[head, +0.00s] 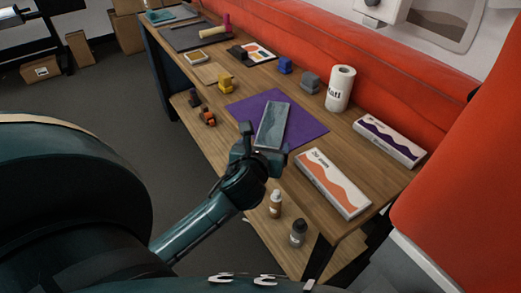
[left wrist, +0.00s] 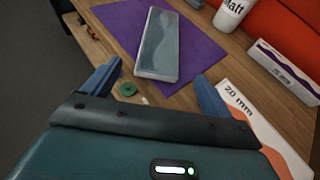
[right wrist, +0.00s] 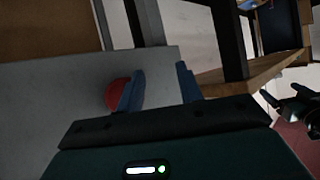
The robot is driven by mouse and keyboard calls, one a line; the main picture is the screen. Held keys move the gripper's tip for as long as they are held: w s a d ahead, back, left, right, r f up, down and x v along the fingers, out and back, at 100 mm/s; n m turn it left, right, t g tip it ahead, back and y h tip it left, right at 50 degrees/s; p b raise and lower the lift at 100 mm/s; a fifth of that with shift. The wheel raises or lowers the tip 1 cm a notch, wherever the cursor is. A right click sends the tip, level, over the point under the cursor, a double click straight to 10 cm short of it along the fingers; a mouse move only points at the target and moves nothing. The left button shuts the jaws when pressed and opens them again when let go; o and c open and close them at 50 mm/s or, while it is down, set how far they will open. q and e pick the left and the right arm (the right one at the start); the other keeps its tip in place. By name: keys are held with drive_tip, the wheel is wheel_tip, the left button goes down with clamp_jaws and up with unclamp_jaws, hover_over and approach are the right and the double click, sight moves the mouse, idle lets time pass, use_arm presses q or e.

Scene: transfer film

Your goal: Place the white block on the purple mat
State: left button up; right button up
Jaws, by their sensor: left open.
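The white block (head: 272,122), pale grey with streaks, lies flat on the purple mat (head: 312,128) in the head view. In the left wrist view the block (left wrist: 160,42) has purple mat (left wrist: 195,50) showing on both sides and a little beyond its near end. My left gripper (head: 263,144) is open and empty at the near end of the block. Its fingers are spread wider than the block, which lies beyond the fingertips. My right gripper (right wrist: 158,88) is open in the right wrist view, with nothing visible between its fingers.
The orange-wave box (head: 332,184), the purple-wave box (head: 390,142) and a white roll (head: 340,88) stand right of the mat. Two small bottles (head: 298,232) stand on the lower shelf. A red round thing (right wrist: 115,94) shows in the right wrist view.

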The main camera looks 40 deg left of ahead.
use_arm(q)
drive_tip(key=shift+v, duration=2.3)
use_arm(e)
drive_tip(key=shift+d, duration=0.1)
